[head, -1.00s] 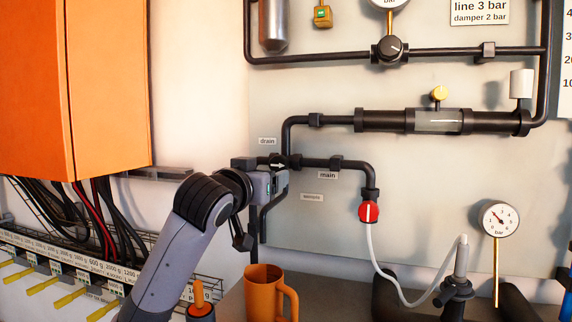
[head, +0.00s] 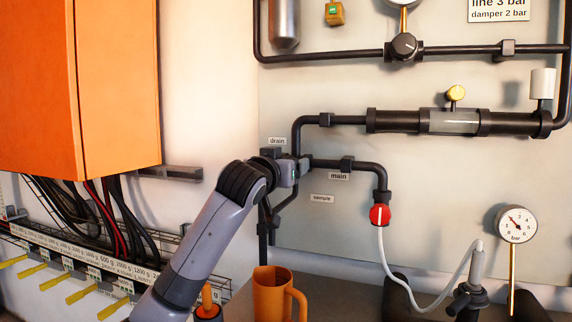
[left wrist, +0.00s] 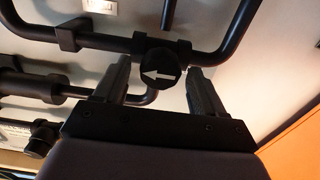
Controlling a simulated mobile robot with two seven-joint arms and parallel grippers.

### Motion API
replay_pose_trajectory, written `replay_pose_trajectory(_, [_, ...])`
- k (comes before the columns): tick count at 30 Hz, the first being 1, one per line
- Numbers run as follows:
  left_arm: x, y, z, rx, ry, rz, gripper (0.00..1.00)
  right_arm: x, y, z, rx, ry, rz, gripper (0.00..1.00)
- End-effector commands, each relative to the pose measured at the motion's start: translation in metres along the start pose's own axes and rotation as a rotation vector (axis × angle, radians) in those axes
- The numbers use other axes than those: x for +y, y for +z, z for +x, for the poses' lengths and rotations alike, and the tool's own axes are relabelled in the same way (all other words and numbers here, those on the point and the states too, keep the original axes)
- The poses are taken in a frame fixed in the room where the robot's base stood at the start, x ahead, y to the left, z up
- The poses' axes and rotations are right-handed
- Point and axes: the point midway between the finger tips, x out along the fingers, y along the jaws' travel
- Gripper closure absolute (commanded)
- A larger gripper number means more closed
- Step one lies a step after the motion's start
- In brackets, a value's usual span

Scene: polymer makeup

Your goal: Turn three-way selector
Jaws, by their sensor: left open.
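The three-way selector is a round black knob with a white arrow (left wrist: 160,76) on a black pipe junction. In the left wrist view its arrow points left, toward the pipe side away from the orange cabinet. My left gripper (left wrist: 159,68) is open, with one finger on each side of the knob; I cannot tell whether they touch it. In the head view my left gripper (head: 292,170) is at the junction and hides most of the knob. The labels there read drain (head: 277,141), main (head: 338,176) and sample (head: 321,198). My right gripper is not in view.
An orange cabinet (head: 115,80) hangs at the left. An orange mug (head: 268,296) stands below the junction. A red valve (head: 380,215) with a white hose and a pressure gauge (head: 516,224) are to the right. Black pipes run close around the gripper.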

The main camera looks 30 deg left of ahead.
Motion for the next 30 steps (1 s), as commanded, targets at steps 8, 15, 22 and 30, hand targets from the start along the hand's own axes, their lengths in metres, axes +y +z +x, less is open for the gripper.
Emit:
replay_pose_trajectory(8, [0.000,0.000,0.001,0.000,0.001,0.000,0.30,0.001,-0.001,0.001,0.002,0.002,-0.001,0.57])
replay_pose_trajectory(15, [0.000,0.000,0.001,-0.001,0.000,0.000,0.85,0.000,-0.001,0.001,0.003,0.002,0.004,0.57])
replay_pose_trajectory(22, [0.000,-0.001,0.001,-0.001,0.000,0.019,0.84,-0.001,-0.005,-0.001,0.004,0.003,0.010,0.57])
replay_pose_trajectory(30, [0.001,-0.003,0.001,-0.004,0.001,0.149,0.84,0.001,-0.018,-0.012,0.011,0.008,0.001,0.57])
